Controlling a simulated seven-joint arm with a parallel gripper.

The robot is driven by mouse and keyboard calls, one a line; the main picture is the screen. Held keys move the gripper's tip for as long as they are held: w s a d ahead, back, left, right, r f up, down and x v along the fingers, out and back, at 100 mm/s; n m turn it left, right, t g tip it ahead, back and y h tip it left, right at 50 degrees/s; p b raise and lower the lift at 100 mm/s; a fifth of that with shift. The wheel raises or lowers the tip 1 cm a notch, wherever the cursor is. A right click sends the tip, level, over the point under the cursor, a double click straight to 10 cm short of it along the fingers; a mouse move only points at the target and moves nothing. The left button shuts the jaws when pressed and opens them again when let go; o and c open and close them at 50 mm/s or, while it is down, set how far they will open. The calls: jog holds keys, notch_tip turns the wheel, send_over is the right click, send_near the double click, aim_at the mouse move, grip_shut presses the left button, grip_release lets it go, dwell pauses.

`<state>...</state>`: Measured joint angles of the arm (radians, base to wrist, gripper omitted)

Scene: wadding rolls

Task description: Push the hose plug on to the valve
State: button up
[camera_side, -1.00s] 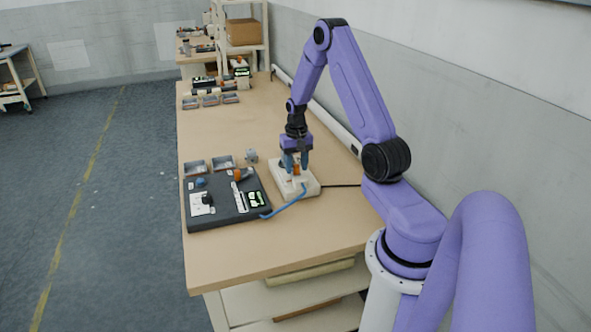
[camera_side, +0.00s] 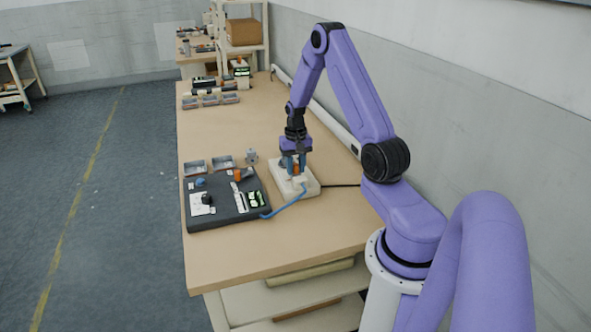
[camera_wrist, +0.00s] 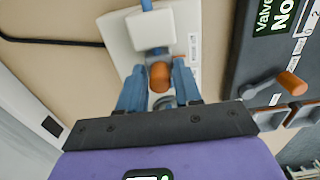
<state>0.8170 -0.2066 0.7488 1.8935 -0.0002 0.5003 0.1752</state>
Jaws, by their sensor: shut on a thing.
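My gripper (camera_side: 294,170) points down over a pale base plate (camera_side: 312,190) on the bench. Its blue fingers are closed around an orange part, which I take to be the hose plug (camera_side: 296,168). In the wrist view the orange plug (camera_wrist: 160,76) sits between the fingertips (camera_wrist: 159,82), with a grey rounded piece behind it. A white block (camera_wrist: 150,30), perhaps the valve body, stands on the plate right beside the plug, with a blue hose (camera_side: 285,205) running to it. The fingers hide the plug's lower end, so I cannot tell whether it is seated.
A dark panel (camera_side: 222,216) with labels and an orange-handled lever (camera_wrist: 290,85) lies left of the plate. Small grey trays (camera_side: 223,162) and a small grey fitting (camera_side: 251,156) lie behind it. A black cable (camera_side: 343,185) runs right.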

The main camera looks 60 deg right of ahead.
jog(key=shift+w+d, duration=1.45)
jog(key=shift+w, duration=0.05)
jog(key=o, duration=0.5)
notch_tip(320, 180, up, 7)
dwell(1.1)
